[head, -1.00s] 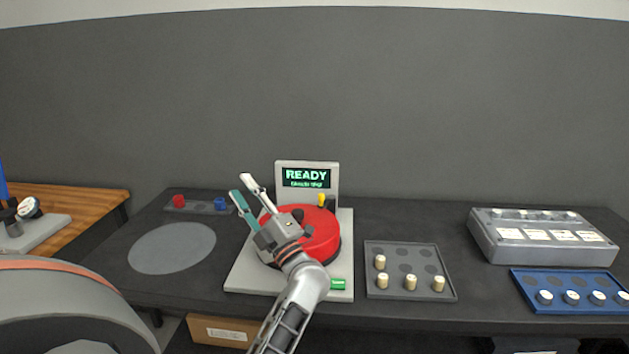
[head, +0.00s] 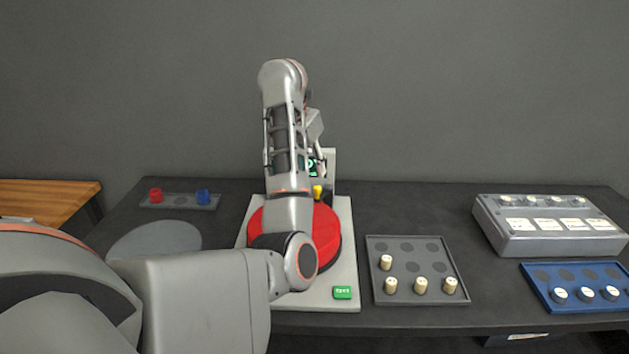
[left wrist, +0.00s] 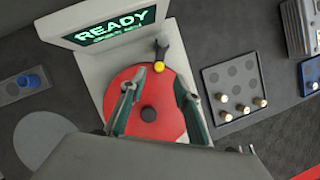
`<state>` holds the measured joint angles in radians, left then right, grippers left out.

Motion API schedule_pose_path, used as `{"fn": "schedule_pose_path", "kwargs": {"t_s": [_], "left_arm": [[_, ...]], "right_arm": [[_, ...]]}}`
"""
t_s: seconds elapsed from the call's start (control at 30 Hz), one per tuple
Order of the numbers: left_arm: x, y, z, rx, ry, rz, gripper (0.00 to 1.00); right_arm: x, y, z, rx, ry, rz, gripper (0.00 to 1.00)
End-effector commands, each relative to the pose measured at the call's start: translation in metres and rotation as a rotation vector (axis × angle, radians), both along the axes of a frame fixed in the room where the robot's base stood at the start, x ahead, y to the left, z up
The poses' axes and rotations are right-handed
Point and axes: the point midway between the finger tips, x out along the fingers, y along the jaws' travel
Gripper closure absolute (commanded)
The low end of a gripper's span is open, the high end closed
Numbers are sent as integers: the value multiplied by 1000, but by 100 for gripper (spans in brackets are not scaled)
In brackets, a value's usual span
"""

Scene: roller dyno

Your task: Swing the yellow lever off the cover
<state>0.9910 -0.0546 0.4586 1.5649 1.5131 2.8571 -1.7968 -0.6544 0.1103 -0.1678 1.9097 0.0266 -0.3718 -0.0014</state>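The red round cover (head: 327,235) sits on a pale base plate (head: 350,260), partly hidden by my left arm in the head view. The yellow lever (head: 317,191) stands at the cover's far edge; the left wrist view shows its yellow knob (left wrist: 158,67) at the cover's rim, on a dark arm. My left gripper (left wrist: 155,88) is open and empty in the left wrist view, its fingers spread over the cover on either side, with the lever knob beyond and between the tips. In the head view it is mostly hidden behind my arm. My right gripper is not in view.
A display reading READY (left wrist: 115,22) stands behind the cover. A green button (head: 342,292) is at the plate's front. A grey tray (head: 410,268) with several pegs stands right. Red and blue knobs (head: 180,197) are at left. A grey box (head: 545,228) and blue tray (head: 572,283) stand far right.

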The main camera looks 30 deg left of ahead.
Motion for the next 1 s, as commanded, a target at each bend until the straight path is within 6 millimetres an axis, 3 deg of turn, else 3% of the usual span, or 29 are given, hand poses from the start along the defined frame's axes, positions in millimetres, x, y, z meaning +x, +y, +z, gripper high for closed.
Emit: {"fn": "schedule_pose_path", "kwargs": {"t_s": [0.37,0.8,1.0], "left_arm": [[7,4,-18,10,1,4,68],[22,0,-62,1,12,2,68],[26,1,-72,3,10,3,68]], "right_arm": [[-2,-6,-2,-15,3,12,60],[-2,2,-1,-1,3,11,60],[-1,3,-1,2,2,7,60]]}}
